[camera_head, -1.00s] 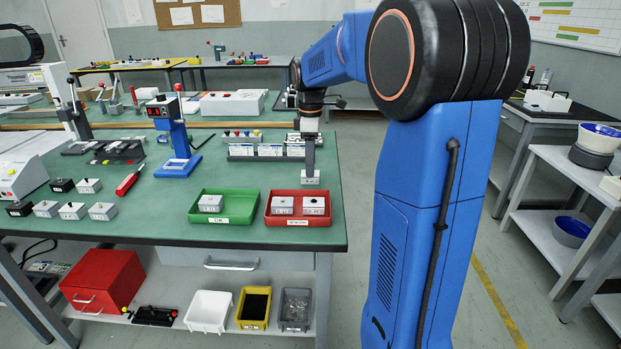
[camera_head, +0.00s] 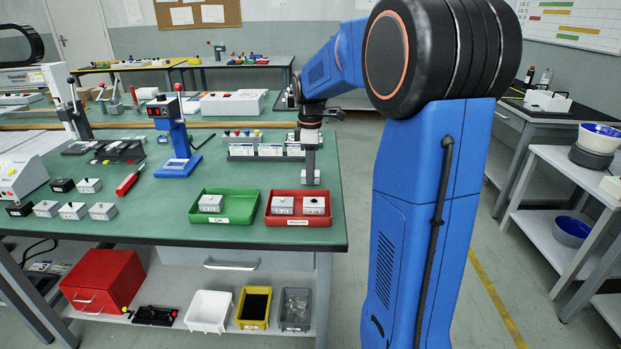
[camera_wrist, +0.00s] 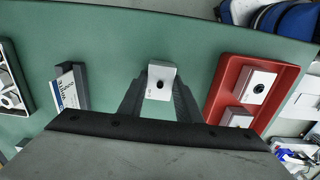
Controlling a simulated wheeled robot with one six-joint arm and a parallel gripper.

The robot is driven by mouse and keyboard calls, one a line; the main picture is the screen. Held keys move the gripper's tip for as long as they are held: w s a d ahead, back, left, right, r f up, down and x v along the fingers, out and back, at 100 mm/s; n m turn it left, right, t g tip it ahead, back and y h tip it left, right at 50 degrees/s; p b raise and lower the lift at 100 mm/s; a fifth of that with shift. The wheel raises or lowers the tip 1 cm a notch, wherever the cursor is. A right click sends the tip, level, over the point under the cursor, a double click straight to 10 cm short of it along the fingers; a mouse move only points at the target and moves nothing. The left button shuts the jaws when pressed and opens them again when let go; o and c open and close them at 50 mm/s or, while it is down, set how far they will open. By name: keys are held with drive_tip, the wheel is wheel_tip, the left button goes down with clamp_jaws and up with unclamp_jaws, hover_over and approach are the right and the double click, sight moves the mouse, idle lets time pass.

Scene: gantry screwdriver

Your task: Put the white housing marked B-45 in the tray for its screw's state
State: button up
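A white housing (camera_head: 311,176) stands on the green bench behind the red tray. In the wrist view this housing (camera_wrist: 161,81) shows a dark round spot on top; its marking is too small to read. My gripper (camera_head: 310,168) is down at it, with a finger on each side in the wrist view (camera_wrist: 160,92). I cannot tell whether the fingers press on it. The red tray (camera_head: 297,221) holds two housings, the right one (camera_head: 314,204) with a dark spot on top. The green tray (camera_head: 223,219), labelled OK, holds one housing (camera_head: 211,203).
Several white and black housings (camera_head: 72,210) stand at the front left, near a red screwdriver (camera_head: 129,181). A blue press-like stand (camera_head: 177,167) and a row of labelled holders (camera_head: 269,151) are behind the trays. The bench is bare between the stand and the trays.

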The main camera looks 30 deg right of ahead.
drive_tip(key=shift+r, duration=3)
